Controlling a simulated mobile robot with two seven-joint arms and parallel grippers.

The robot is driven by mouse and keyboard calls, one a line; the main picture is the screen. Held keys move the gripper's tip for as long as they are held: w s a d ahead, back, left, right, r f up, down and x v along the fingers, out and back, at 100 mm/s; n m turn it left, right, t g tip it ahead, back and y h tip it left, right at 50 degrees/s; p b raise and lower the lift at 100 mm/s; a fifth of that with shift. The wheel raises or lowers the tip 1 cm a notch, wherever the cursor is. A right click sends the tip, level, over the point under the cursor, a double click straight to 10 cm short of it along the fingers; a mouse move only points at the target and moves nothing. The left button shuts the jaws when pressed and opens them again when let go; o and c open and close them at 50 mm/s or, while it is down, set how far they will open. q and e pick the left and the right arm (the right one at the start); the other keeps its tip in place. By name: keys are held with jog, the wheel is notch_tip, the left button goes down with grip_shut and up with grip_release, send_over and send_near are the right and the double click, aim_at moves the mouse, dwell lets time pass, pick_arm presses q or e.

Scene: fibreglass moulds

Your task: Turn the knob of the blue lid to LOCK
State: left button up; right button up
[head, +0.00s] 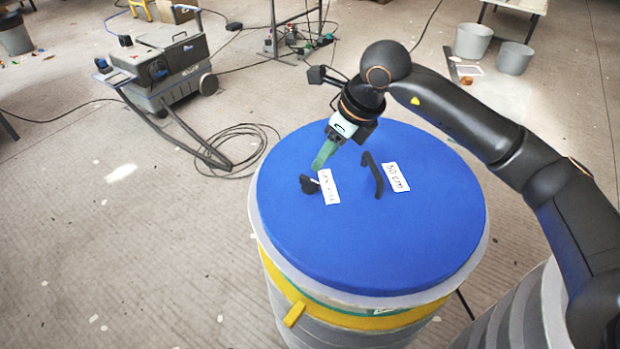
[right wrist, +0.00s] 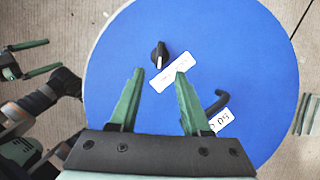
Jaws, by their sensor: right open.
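The blue lid (head: 420,235) lies flat on a round drum. Its small black knob (head: 308,184) sits left of centre, beside a white label (head: 329,187) whose writing I cannot read surely. In the right wrist view the knob (right wrist: 159,52) has a white mark on its lower end, towards the label. My right gripper (head: 318,166) is over the lid, just above and behind the knob. Its green fingers (right wrist: 160,72) are apart with nothing between them, and the knob is ahead of the gap. My left gripper (right wrist: 28,60) shows at the left, fingers apart and empty.
A black curved handle (head: 373,175) and a "50 cm" label (head: 396,177) are on the lid, right of the knob. A yellow band (head: 345,318) rings the drum. A wheeled grey machine (head: 170,65) and coiled black cable (head: 240,145) are on the floor behind left.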

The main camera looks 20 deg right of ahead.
aim_at(311, 179)
jog(key=x, duration=0.9)
jog(key=shift+f, duration=0.15)
jog(key=shift+c, duration=0.4)
grip_shut()
